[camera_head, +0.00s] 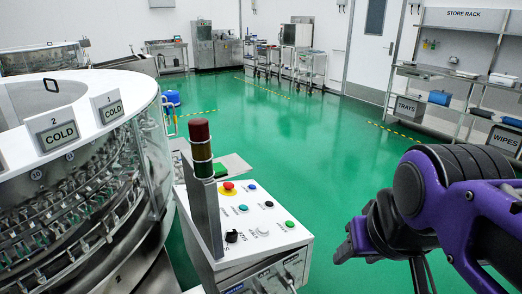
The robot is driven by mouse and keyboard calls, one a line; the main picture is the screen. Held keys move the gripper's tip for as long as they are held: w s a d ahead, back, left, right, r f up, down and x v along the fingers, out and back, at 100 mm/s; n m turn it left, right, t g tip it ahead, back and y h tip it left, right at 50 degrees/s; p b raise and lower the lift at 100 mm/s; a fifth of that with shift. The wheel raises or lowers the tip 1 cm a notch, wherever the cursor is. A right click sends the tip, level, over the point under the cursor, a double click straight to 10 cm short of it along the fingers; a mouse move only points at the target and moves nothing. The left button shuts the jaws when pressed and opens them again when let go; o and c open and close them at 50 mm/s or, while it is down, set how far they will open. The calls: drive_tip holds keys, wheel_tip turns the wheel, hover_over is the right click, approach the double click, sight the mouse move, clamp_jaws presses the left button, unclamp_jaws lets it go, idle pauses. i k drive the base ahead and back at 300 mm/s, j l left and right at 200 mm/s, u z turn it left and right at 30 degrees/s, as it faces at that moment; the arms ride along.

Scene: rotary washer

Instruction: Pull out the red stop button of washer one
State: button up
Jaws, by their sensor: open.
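The red stop button (228,186) sits on a yellow base at the back left of the sloped white control panel (262,243). The panel stands beside the rotary washer (80,160), right of its clear guard. My gripper (343,252) is open at the right, apart from the panel and to the right of the button. Nothing shows between its fingers. The purple and black arm reaches in from the right edge. The button's top and front show; whether it is pressed in or out is too small to tell.
A signal tower (201,148) on a grey post (204,210) rises just left of the button. Blue, teal and green buttons and black and white knobs share the panel. Open green floor (320,130) lies behind. A store rack (455,80) stands at the back right.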

sight(228, 185)
drive_tip(key=l+z, duration=0.25)
drive_tip(key=i+l+z, duration=0.1)
drive_tip(key=l+z, duration=0.15)
drive_tip(key=i+l+z, duration=0.15)
drive_tip(key=l, duration=0.25)
drive_tip(key=i+l+z, duration=0.15)
drive_tip(key=l, duration=0.25)
drive_tip(key=i+l, duration=0.3)
drive_tip(key=i, duration=0.15)
drive_tip(key=i+l+z, duration=0.1)
drive_tip(key=i+l, duration=0.2)
drive_tip(key=i, duration=0.15)
drive_tip(key=i+u, duration=0.4)
drive_tip(key=i+l+u, duration=0.2)
drive_tip(key=i+u, duration=0.15)
drive_tip(key=i, duration=0.15)
drive_tip(key=i+j+u, duration=0.1)
drive_tip(key=i+u, duration=0.7)
drive_tip(key=u, duration=0.2)
drive_tip(key=i+u, duration=0.5)
drive_tip(key=u, duration=0.15)
drive_tip(key=i+u, duration=0.35)
drive_tip(key=k+l, duration=0.05)
drive_tip(key=k, duration=0.1)
